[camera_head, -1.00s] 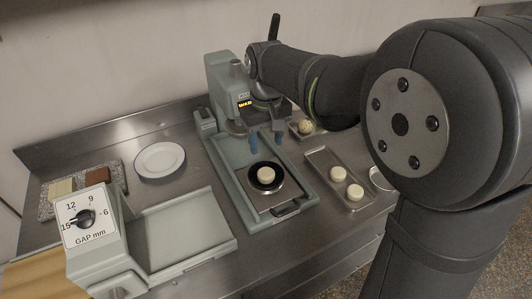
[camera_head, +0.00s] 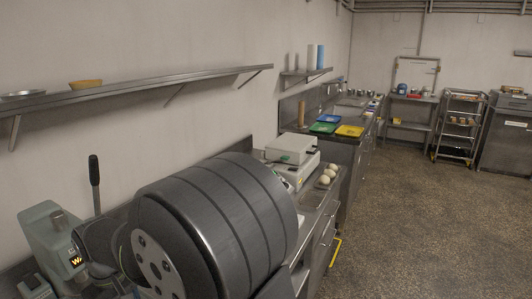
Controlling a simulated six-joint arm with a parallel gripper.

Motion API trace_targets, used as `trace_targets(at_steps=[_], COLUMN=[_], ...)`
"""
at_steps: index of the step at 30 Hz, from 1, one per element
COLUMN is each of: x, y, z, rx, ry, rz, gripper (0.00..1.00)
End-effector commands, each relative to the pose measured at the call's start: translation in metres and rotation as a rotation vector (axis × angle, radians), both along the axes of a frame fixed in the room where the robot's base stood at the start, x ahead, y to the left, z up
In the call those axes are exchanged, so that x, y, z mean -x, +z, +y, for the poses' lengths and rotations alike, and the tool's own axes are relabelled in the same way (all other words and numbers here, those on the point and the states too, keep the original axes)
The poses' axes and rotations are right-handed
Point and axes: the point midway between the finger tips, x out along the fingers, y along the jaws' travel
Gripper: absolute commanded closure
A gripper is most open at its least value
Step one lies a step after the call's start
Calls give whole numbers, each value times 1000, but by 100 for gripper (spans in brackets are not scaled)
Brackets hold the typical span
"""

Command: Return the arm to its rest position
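My arm (camera_head: 215,225) fills the lower left of the head view, with its large dark grey joint nearest. Only a small part of the wrist end (camera_head: 100,245) shows beyond it, low at the left. My gripper's fingers are cut off by the bottom edge, so their opening cannot be made out. The wrist end is close beside a grey-green machine (camera_head: 45,235) with a lit display (camera_head: 77,262) and an upright black lever (camera_head: 94,185).
A wall shelf (camera_head: 140,88) runs above the arm. Behind the arm, a pale machine (camera_head: 290,148) and a tray with pale round pieces (camera_head: 325,177) stand on the steel counter. Coloured boards (camera_head: 349,131) lie farther back. The speckled floor (camera_head: 430,230) at right is clear.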

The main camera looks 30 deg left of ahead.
Motion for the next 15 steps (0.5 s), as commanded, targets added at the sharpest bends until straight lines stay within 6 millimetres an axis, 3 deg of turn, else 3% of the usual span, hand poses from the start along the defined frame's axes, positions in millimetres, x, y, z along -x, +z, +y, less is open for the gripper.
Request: trace_targets(at_steps=[7,15], x=[0,0], y=[-50,-14], z=[-1,1], rx=[3,-3], ry=[0,0], rz=[1,0], gripper=[47,47])
